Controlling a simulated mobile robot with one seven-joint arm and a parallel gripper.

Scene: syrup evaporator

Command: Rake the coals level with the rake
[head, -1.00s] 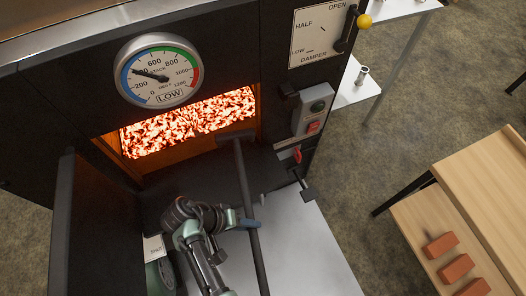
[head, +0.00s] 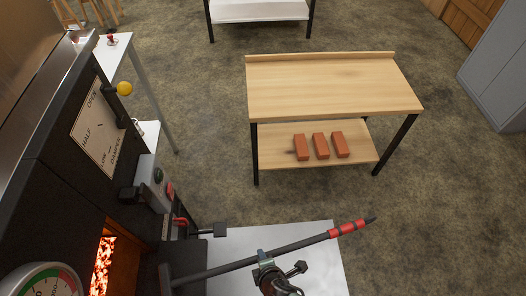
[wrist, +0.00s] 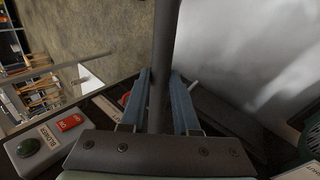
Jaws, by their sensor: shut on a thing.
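The rake is a dark rod (head: 225,270) with a red grip (head: 347,228) near its pointed end. It lies slantwise across the head view, and its dark head (head: 166,281) is at the lower left, in front of the firebox opening. My gripper (head: 264,265) is shut on the rod between the head and the red grip. In the wrist view the rod (wrist: 163,45) runs between the two blue fingers of my gripper (wrist: 162,78). Glowing coals (head: 102,266) show in a narrow strip at the lower left; most of the bed is out of view.
The damper plate (head: 97,125) and the blower switch box (head: 157,185) are on the evaporator's front. A dial gauge (head: 45,284) is partly cut off. A wooden table (head: 330,85) with bricks (head: 321,146) on its lower shelf stands beyond. Open floor (head: 210,150) lies between.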

